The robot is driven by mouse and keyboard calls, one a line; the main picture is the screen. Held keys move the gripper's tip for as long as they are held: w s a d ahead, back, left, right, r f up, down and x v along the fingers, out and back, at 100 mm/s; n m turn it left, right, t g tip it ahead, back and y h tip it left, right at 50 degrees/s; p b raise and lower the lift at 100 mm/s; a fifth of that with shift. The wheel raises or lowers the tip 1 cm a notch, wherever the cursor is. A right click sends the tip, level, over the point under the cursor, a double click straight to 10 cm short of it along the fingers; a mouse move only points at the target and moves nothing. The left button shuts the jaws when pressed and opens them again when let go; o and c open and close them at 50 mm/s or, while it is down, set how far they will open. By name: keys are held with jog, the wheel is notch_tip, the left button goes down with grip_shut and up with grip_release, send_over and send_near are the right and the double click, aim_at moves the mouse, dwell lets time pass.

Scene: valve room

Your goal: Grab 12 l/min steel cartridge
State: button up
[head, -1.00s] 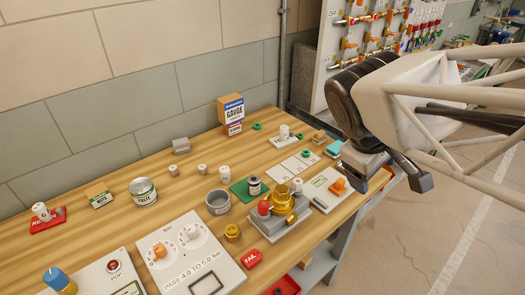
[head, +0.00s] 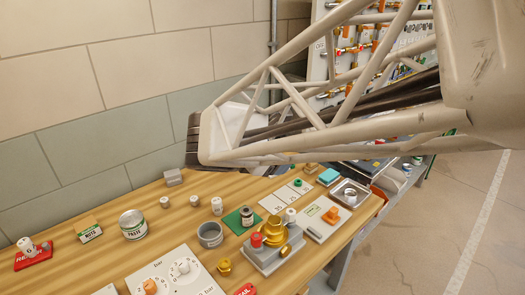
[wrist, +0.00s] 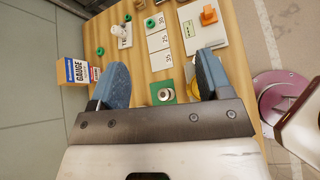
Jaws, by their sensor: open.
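No flow marking is readable, so I cannot tell which piece is the 12 l/min steel cartridge. Small grey cylinders (head: 165,202) and (head: 194,200) and a white cylinder (head: 217,206) stand on the bench. A dark-and-silver cylinder (head: 247,217) stands on a green mat (head: 232,221); in the wrist view a round silver top (wrist: 165,95) shows on green. Another white cylinder (wrist: 121,30) is on a white card at the wrist view's top. My gripper (wrist: 161,60) is open and empty above the bench, its blue fingers apart. My arm hides it in the head view.
The brass valve fixture (head: 270,240) with a red cap stands beside the green mat. A wall borders the bench's back.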

jog(key=w+a+n+t+y, duration=0.1)
jog(key=w+a+n+t, duration=0.15)
jog(key=a+n, duration=0.5)
jog(key=m, duration=0.2)
send_near(249, 210)
jog(key=shift+t, duration=0.35)
jog(key=w+f, duration=0.1)
jog(key=w+d+f, duration=0.1)
jog(key=f, duration=0.1)
jog(key=shift+w, duration=0.3)
jog(key=shift+w, duration=0.1)
jog(key=shift+x, duration=1.25)
jog(key=shift+w+d, duration=0.15)
jog(key=shift+x, duration=2.4)
jog(key=shift+c, duration=0.3)
